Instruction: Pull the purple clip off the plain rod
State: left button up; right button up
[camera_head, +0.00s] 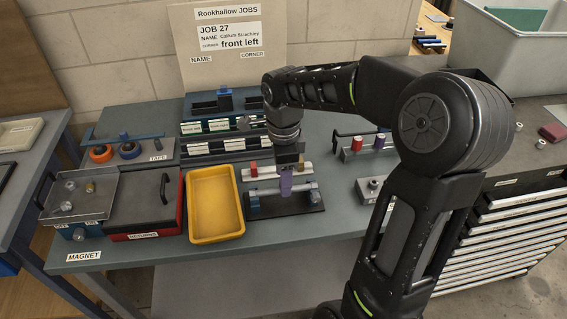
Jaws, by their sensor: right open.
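The purple clip (285,184) sits on the plain rod (264,192), near its middle. The rod is light grey and lies level on a stand with a dark base (290,208). My right gripper (288,166) points down from above, directly over the clip. Its jaws are open, but the fingers are small and dark, so I cannot tell whether they touch the clip or straddle it. My right arm hides part of the table to the right. My left gripper is not in view.
A yellow tray (232,208) stands just left of the rod stand. A white rail with a red block (253,169) lies close behind it. A rack with red and purple pieces (362,150) is to the right. A red-sided box (143,203) is farther left.

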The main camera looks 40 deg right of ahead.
jog(key=shift+f, duration=1.4)
jog(key=shift+c, duration=0.4)
grip_shut()
jog(key=c, duration=0.5)
grip_release()
grip_shut()
jog(key=shift+r, duration=0.15)
jog(key=shift+r+p, duration=2)
jog(key=shift+r, duration=0.95)
